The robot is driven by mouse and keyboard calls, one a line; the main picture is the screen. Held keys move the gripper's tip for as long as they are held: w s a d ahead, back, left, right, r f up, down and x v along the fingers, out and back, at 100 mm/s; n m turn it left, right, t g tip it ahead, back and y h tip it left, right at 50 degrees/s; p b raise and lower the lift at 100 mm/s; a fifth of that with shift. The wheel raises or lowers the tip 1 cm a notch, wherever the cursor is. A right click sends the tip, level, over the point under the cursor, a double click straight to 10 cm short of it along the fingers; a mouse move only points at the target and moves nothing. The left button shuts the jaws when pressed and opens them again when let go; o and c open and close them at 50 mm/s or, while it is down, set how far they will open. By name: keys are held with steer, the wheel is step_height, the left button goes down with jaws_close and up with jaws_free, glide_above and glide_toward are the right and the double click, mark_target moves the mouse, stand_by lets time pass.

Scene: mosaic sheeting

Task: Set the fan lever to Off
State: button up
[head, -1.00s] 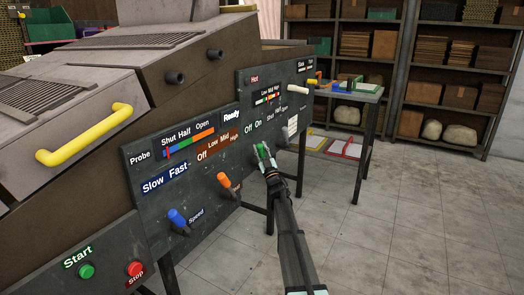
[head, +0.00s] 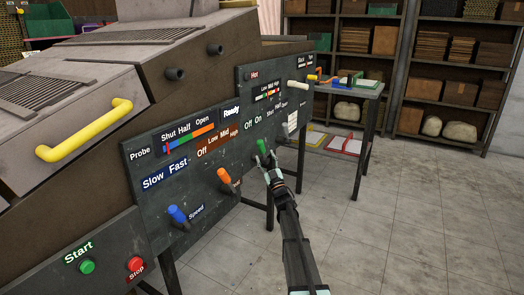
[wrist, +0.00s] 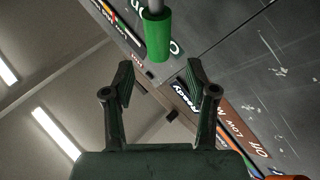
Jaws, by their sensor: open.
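A green-handled lever (head: 263,147) sticks out of the dark control panel (head: 205,190) under an "Off On" label (head: 252,123). The handle leans up and slightly left in the head view; I cannot tell clearly which setting it marks. No fan label is readable beside it. My gripper (head: 266,162) is open and empty just below and in front of the green handle. In the wrist view the green handle (wrist: 158,35) lies ahead of the spread fingers (wrist: 160,82), lined up with the gap between them and apart from both.
An orange lever (head: 225,177) and a blue lever (head: 178,216) stand to the left on the panel. A white-handled lever (head: 297,86) is at upper right. Start (head: 88,267) and Stop (head: 136,265) buttons are at lower left. The floor to the right is clear.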

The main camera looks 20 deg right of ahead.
steer(key=v, duration=0.4)
steer(key=shift+s+f, duration=0.2)
steer(key=shift+s, duration=0.15)
